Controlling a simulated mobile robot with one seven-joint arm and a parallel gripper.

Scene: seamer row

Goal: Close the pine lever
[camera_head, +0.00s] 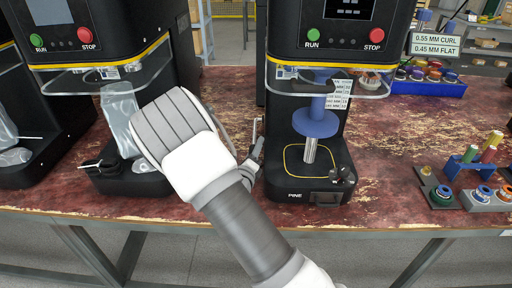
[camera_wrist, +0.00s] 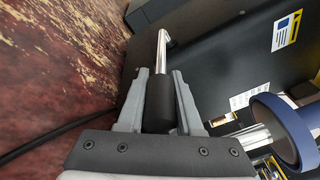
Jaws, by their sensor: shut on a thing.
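The pine seamer (camera_head: 308,183), a black machine labelled PINE on its base, stands right of the middle in the head view. Its lever (camera_wrist: 162,50) shows in the wrist view as a bright metal rod ending in a black grip (camera_wrist: 158,108). My gripper (camera_wrist: 158,80) is shut on that black grip, one grey finger on each side. In the head view my gripper (camera_head: 252,162) is at the left side of the pine seamer, low beside its base. There the lever is mostly hidden by my arm and gripper.
A blue spindle and disc (camera_head: 316,122) stand over the pine base. Another black seamer (camera_head: 140,182) with a clear bag is close on the left. A rack with coloured rolls (camera_head: 466,168) is at the right. The worn red tabletop (camera_head: 385,150) is bare between.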

